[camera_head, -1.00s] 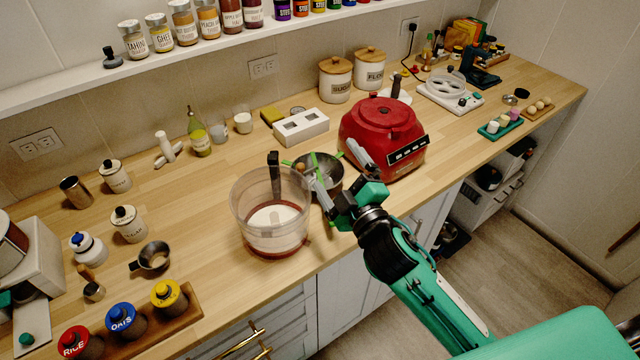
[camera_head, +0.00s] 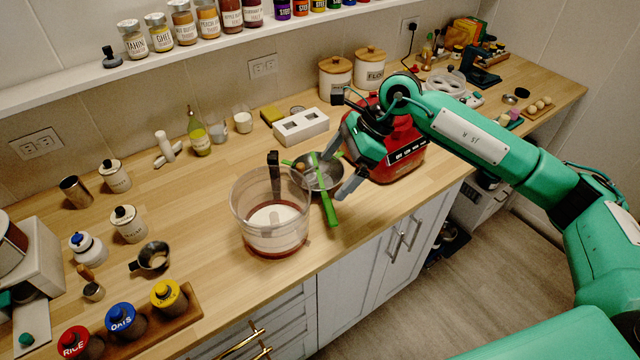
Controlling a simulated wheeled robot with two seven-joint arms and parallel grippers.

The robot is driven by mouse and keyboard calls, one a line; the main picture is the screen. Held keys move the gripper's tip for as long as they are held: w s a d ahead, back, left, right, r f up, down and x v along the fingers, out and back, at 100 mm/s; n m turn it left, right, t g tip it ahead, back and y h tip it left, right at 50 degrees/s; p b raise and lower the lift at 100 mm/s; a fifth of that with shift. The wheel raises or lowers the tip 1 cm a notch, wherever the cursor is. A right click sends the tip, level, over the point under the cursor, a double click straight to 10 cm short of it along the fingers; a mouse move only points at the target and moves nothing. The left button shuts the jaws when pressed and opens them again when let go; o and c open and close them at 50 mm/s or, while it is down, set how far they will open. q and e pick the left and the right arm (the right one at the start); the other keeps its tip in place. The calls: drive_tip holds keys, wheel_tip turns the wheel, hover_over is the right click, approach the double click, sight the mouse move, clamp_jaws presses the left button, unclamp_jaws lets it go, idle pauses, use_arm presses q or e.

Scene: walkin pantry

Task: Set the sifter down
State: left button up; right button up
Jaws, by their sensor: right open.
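The sifter, with a long green handle (camera_head: 328,201), rests at a round metal bowl (camera_head: 309,184) between the clear container and the red appliance. Its handle points toward the counter's front edge. A green strip also crosses the bowl, and its mesh is hard to tell from the bowl. My right gripper (camera_head: 346,160) is open, just right of the sifter and bowl. Its two fingers are spread, with nothing seen between them, and it appears apart from the handle. My left gripper is not in view.
A large clear container (camera_head: 262,215) with a dark handle stands left of the bowl. The red appliance (camera_head: 407,170) is close behind my right gripper. A white two-slot box (camera_head: 301,127) stands behind. The counter left of the clear container has free room.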

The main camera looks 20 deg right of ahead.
drive_tip(key=h, duration=0.2)
approach(331, 209)
drive_tip(key=p+x, duration=0.6)
drive_tip(key=x, duration=0.1)
drive_tip(key=shift+s+a+f, duration=0.1)
drive_tip(key=shift+s, duration=0.05)
drive_tip(key=shift+a+f, duration=0.1)
drive_tip(key=shift+f, duration=0.15)
drive_tip(key=c, duration=1.6)
drive_tip(key=shift+r, duration=0.1)
